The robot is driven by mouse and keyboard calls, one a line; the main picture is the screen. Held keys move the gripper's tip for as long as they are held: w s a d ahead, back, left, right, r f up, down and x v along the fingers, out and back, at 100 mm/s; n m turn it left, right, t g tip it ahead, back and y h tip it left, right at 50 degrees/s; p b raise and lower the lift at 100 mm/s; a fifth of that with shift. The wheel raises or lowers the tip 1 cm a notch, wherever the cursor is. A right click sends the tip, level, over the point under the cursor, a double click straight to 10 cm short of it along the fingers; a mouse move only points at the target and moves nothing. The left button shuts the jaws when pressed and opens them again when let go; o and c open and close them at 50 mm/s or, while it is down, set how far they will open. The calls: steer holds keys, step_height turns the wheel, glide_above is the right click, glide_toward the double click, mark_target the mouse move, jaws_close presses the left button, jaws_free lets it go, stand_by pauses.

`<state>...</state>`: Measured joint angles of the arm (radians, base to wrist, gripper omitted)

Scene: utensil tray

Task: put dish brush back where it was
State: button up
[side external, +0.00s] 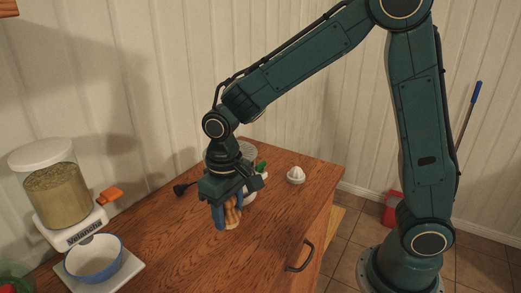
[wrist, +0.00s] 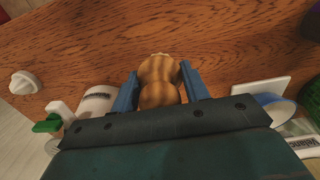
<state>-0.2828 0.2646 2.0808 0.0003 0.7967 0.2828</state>
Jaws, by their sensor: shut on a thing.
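The dish brush (side external: 232,214) has a rounded tan wooden body. My gripper (side external: 228,212) points down over the wooden counter with its blue fingers closed on the brush. In the wrist view the brush (wrist: 158,82) sits between the two blue fingers (wrist: 158,88). Its lower end is at or just above the counter; I cannot tell whether it touches. Its bristles are not clearly visible.
A white juicer (side external: 296,175) stands toward the back right. A white labelled container (wrist: 97,100) and a green-and-white item (wrist: 47,125) are close by. A blue-rimmed bowl (side external: 93,260) and grain dispenser (side external: 54,192) are at left. The counter (side external: 175,245) in front is clear.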

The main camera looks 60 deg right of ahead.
glide_above(232, 250)
steer(key=shift+f, duration=2.3)
steer(key=shift+f, duration=0.1)
steer(key=shift+f, duration=2.05)
steer(key=shift+f, duration=0.15)
steer(key=o, duration=1)
steer(key=shift+c, duration=0.2)
step_height(232, 250, up, 12)
steer(key=shift+f, duration=0.1)
steer(key=shift+r, duration=0.3)
